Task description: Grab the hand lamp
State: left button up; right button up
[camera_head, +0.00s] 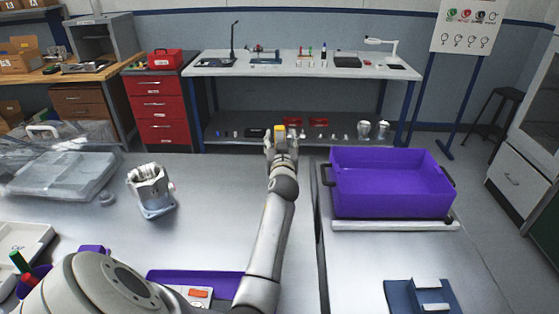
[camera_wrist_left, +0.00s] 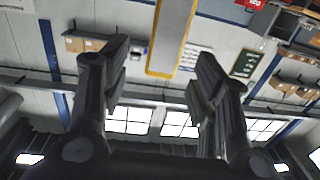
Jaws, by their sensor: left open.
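My left gripper (camera_head: 281,140) is at the far edge of the grey table, at the end of my outstretched arm. In the left wrist view the two fingers (camera_wrist_left: 160,90) stand wide apart with nothing between their pads. A small yellow thing (camera_head: 279,131) shows at the fingertips in the head view; I cannot tell whether it is the hand lamp or touches the gripper. A long grey bar with yellow edges (camera_wrist_left: 172,40) shows beyond the fingers in the wrist view, its distance unclear. I cannot pick out the hand lamp for sure. My right gripper is not in view.
A metal housing (camera_head: 150,192) stands on the table to the left, near a clear-covered case (camera_head: 60,175). A purple bin (camera_head: 392,190) stands right of the arm. A workbench (camera_head: 300,66) with a white desk lamp (camera_head: 382,42) is behind. The table between housing and arm is clear.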

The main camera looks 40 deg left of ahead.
aim_at(280, 133)
pick_arm(q)
jog(key=shift+w+a+r, duration=0.25)
jog(key=shift+a, duration=0.1)
jog(key=x, duration=0.4)
jog(key=shift+a+b, duration=0.15)
jog(key=shift+b, duration=0.2)
jog(key=shift+r, duration=0.15)
jog(key=shift+c, duration=0.6)
grip_shut()
